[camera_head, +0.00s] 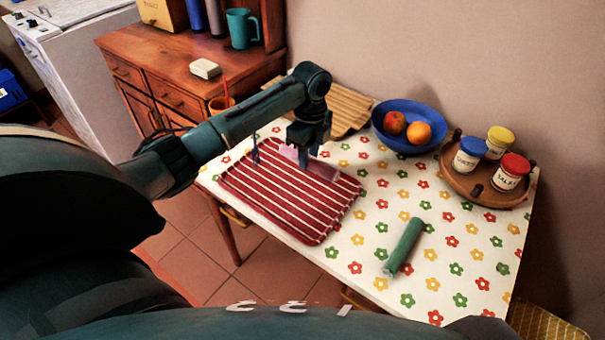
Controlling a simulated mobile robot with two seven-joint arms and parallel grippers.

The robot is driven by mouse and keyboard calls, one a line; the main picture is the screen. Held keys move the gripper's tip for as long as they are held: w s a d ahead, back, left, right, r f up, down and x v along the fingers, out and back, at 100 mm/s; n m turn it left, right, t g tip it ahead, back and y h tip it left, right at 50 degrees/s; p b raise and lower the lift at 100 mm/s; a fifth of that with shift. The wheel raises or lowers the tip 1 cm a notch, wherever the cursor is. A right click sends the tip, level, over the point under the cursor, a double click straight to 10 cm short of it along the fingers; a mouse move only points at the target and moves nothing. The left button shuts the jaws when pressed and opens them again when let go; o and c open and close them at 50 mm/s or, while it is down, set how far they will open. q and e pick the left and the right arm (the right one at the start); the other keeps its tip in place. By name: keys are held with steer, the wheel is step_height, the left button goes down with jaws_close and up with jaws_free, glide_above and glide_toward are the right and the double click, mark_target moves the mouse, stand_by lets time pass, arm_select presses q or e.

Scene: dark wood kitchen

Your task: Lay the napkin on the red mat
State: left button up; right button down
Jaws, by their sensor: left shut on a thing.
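The red mat (275,205) with white stripes lies on the left part of the flowered table. My left gripper (304,165) points down over the mat's far side, its fingers shut on a flat pinkish piece (290,152) that looks like the napkin. The gripper and arm hide part of this piece. I cannot tell whether it touches the mat. A green roll (404,247) lies on the tablecloth to the right of the mat. My right gripper is not in view.
A blue bowl (379,132) with an apple and an orange stands at the back. A round wooden tray (465,184) with three jars stands at the right. A slatted wooden board (347,107) lies behind the mat. The table's right front is mostly clear.

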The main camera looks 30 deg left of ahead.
mark_target(308, 184)
arm_select(q)
step_height(308, 184, down, 4)
steer(key=shift+r, duration=0.1)
steer(key=shift+f, duration=1.4)
steer(key=shift+f, duration=0.2)
steer(key=o, duration=0.9)
steer(key=shift+o, duration=0.2)
step_height(308, 184, up, 12)
steer(key=shift+w+r, duration=0.1)
steer(key=shift+r, duration=0.15)
